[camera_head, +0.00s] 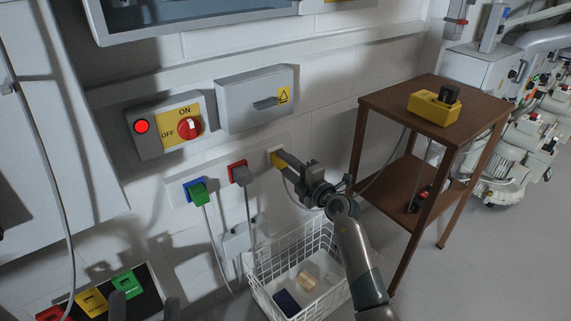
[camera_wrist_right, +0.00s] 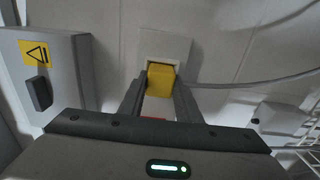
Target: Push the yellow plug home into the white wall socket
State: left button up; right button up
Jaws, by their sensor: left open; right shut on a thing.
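The yellow plug (camera_head: 277,160) is at the wall, in front of the white wall socket (camera_head: 270,150). In the right wrist view the yellow plug (camera_wrist_right: 160,80) covers the middle of the white socket (camera_wrist_right: 181,47), whose plate shows around its top and sides. I cannot tell how deep the plug sits. My right gripper (camera_head: 286,162) is shut on the plug, with one finger (camera_wrist_right: 160,90) on each side. The plug's cable hangs below the gripper. My left gripper (camera_head: 145,306) is open, low at the bottom left, partly cut off and far from the plug.
A green plug (camera_head: 198,192) in a blue socket and a grey plug in a red socket (camera_head: 237,172) are to the left. A white wire basket (camera_head: 300,272) stands below. A brown table (camera_head: 385,98) with a yellow box stands right. A grey wall box (camera_head: 250,98) is above.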

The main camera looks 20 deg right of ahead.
jog(key=o, duration=1.2)
jog(key=shift+o, duration=0.2)
jog(key=shift+s, duration=0.15)
jog(key=p+v, duration=0.3)
jog(key=v, duration=1.4)
jog(key=shift+p, duration=0.3)
jog(key=shift+s+r, duration=0.1)
